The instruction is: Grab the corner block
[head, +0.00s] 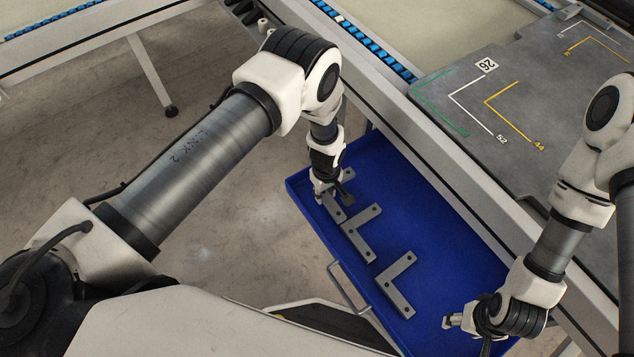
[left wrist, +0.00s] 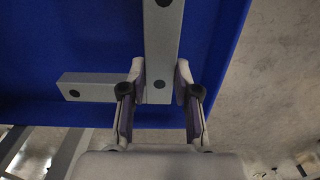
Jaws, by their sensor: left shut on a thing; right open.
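Several grey L-shaped corner blocks lie in the blue tray. My left gripper (head: 328,196) is at the tray's far left end, over the end corner block (head: 335,210), which it partly hides. In the left wrist view, the fingers of my left gripper (left wrist: 160,82) are shut on both sides of one bar of a corner block (left wrist: 163,45), close to its corner. Its other bar (left wrist: 90,88) points left. A second corner block (head: 358,237) lies beside it, and another corner block (head: 397,283) is nearer me. My right gripper (head: 449,321) is open and empty over the tray's near right part.
The blue tray (head: 440,240) has a raised rim and a bare floor on its right side. A grey marked board (head: 520,100) lies on the conveyor table at the upper right. The table's pale edge rail (head: 480,190) runs close along the tray.

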